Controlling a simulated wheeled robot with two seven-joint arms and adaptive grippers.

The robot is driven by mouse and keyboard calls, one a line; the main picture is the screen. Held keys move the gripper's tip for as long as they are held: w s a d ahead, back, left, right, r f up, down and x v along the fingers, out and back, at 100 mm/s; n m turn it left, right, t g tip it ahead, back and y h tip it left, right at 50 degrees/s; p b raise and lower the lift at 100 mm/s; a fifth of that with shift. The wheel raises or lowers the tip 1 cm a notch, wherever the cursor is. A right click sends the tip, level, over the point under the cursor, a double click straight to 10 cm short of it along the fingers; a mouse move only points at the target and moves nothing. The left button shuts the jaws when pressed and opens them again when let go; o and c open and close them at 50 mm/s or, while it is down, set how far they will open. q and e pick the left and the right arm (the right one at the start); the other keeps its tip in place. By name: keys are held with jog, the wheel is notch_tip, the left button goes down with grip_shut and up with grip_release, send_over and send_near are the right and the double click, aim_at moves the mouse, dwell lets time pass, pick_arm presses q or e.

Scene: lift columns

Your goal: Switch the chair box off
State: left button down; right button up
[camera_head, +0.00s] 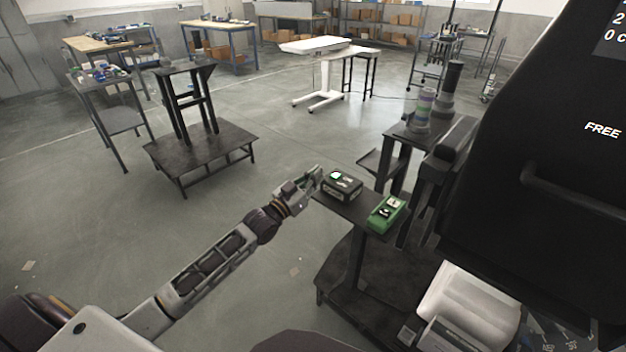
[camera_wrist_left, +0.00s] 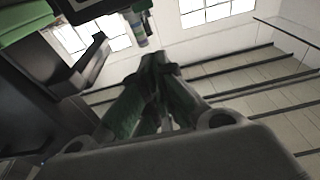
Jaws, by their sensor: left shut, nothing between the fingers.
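Two small control boxes sit on a dark shelf (camera_head: 352,210). One is a black box (camera_head: 344,191) with a bright green part on its top; the other is a green box (camera_head: 387,215) to its right, nearer me. I cannot read which one is the chair box. My left gripper (camera_head: 317,174) is shut and empty, just left of the black box; I cannot tell whether it touches. In the left wrist view its fingers (camera_wrist_left: 155,65) are together, with a dark box edge (camera_wrist_left: 100,60) and a green edge (camera_wrist_left: 22,22) at upper left. My right gripper is out of view.
A large black panel (camera_head: 540,150) reading "FREE" fills the right side. A dark low table (camera_head: 200,147) stands at left; the floor between is clear.

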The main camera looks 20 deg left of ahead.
pick_arm(q)
jog(key=w, duration=0.1)
jog(key=r, duration=0.2)
send_over(329, 182)
jog(key=w, duration=0.1)
jog(key=shift+d+f+b, duration=0.2)
jog(key=shift+f+b, duration=0.05)
jog(key=shift+b, duration=0.05)
notch_tip(329, 182, down, 2)
jog(key=shift+s+a+f, duration=0.1)
jog(key=shift+s, duration=0.05)
jog(key=shift+s+f, duration=0.1)
jog(key=shift+f, duration=0.55)
jog(key=shift+f+b, duration=0.3)
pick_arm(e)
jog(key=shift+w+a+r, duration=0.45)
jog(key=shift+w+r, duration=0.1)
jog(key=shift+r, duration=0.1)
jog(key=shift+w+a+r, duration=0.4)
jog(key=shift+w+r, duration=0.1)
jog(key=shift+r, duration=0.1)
pick_arm(q)
jog(key=shift+s, duration=0.1)
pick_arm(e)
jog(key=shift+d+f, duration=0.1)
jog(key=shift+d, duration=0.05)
